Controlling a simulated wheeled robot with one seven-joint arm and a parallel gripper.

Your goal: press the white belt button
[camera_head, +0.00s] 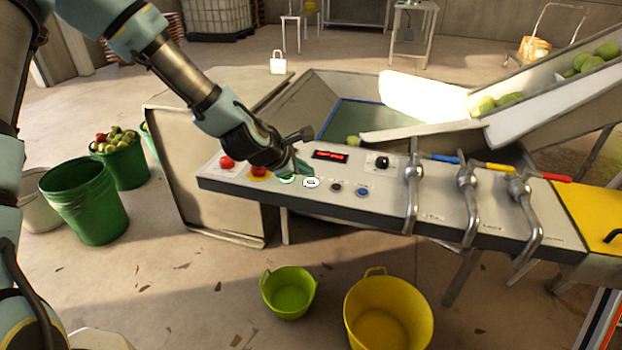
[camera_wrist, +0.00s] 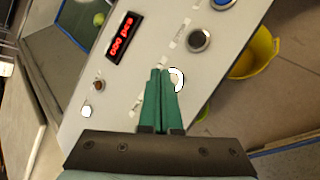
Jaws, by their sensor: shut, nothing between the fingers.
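The white belt button (camera_head: 311,183) is a small round button on the sloping grey control panel (camera_head: 385,208), in the row between the red buttons and the dark button. In the wrist view the white button (camera_wrist: 177,77) shows just right of my fingertips, partly covered by the right finger. My gripper (camera_head: 303,171) has green fingers pressed together and empty. In the wrist view my gripper (camera_wrist: 159,72) points over the panel beside the button. I cannot tell whether the fingertips touch the panel.
A dark button (camera_head: 336,187), a blue button (camera_head: 362,191), a red display (camera_head: 330,155) and a black knob (camera_head: 382,162) are close by. Red buttons (camera_head: 227,162) are at the left end. Metal levers (camera_head: 412,190) rise at the right. Tubs (camera_head: 388,312) stand below.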

